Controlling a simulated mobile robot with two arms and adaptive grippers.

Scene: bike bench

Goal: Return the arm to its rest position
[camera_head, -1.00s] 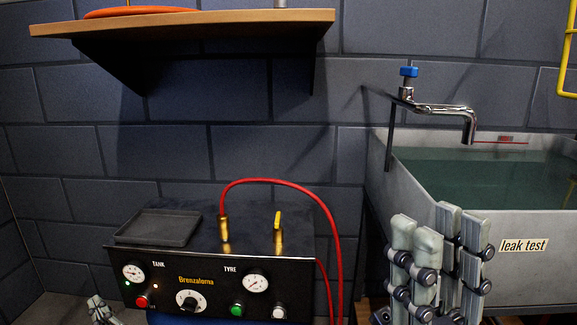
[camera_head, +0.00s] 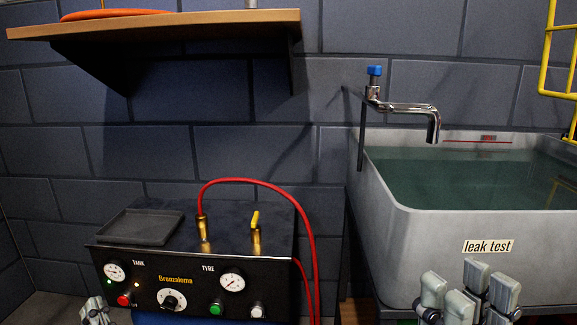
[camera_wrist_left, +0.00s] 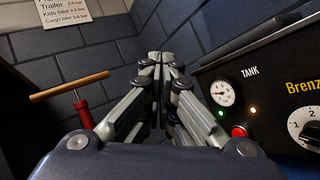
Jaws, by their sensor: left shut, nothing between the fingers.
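My left gripper (camera_head: 97,311) shows only as a small fingertip part at the lower left edge of the head view, beside the black compressor box (camera_head: 180,250). In the left wrist view the fingers of my left gripper (camera_wrist_left: 161,68) come together with nothing between them, left of the box's gauge panel. My right gripper (camera_head: 471,285) is low at the right in the head view, in front of the grey water sink (camera_head: 400,240). Its finger pads point up and look empty; how far they are apart is unclear.
A red hose (camera_head: 313,230) arches over the box, which carries a black tray (camera_head: 140,228). A wooden shelf (camera_head: 200,24) hangs above. A tap (camera_head: 405,107) overhangs the sink. In the left wrist view, a wooden-handled pump (camera_wrist_left: 84,112) stands at the left.

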